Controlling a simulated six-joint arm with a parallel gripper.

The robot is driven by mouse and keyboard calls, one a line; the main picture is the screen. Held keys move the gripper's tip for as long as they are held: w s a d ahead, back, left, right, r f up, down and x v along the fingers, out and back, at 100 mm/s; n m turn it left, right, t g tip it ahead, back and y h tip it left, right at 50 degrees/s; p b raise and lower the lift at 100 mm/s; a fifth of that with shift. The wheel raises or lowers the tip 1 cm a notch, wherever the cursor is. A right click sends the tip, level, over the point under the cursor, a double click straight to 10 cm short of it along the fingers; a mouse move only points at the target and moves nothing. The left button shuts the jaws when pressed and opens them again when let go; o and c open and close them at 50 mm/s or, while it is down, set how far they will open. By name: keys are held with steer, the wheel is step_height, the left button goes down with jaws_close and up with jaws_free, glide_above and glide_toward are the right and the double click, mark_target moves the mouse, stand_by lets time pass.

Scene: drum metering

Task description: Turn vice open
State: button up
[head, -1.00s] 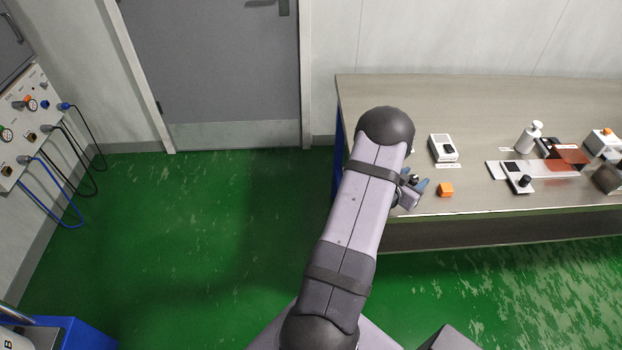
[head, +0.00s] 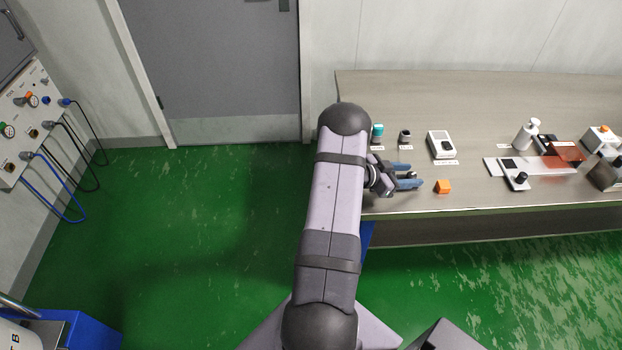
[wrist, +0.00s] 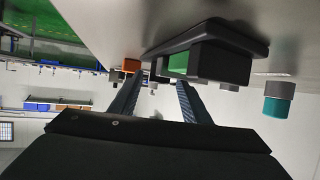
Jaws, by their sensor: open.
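A dark block on a flat black base, with a green inner face, stands on the bench close to my gripper in the wrist view. It looks like the vice (wrist: 222,60), but I cannot make out a handle. In the head view I cannot pick the vice out, and my arm covers that part of the bench. My gripper (head: 416,174) is low over the bench's left part, its blue fingers pointing right. In the wrist view my gripper (wrist: 160,82) is open, with nothing clearly between the fingers. The vice looks very near the right finger; contact cannot be told.
An orange block (head: 443,187) lies just beyond the fingertips. A teal-topped item (head: 377,131) and a small dark-topped item (head: 405,137) stand behind my gripper. A white device (head: 441,145) and a white bottle (head: 527,134) stand farther right on the bench (head: 460,100).

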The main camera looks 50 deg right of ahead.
steer(key=b+v, duration=0.1)
steer(key=v, duration=0.4)
steer(key=shift+w+a+b, duration=0.2)
steer(key=shift+a+b, duration=0.1)
steer(key=shift+a, duration=0.1)
steer(key=w+n+t+b, duration=0.1)
steer(key=w, duration=0.2)
steer(key=w+n+t+b, duration=0.1)
steer(key=w+t, duration=0.1)
steer(key=shift+w+r+h, duration=0.1)
steer(key=shift+w+h, duration=0.2)
steer(key=shift+w, duration=0.1)
steer(key=w+a+f+n+t+y+b, duration=0.1)
steer(key=w+a+n+t+y+b, duration=0.1)
steer(key=w+a+n+t+b, duration=0.2)
steer(key=w+a+f+n+t+y+b, duration=0.1)
steer(key=w+a+n+t+y+b, duration=0.2)
steer(key=w+a, duration=0.5)
steer(key=shift+a+n+t+b, duration=0.9)
steer(key=shift+a+n+b, duration=0.3)
steer(key=shift+a, duration=0.85)
steer(key=shift+d, duration=0.1)
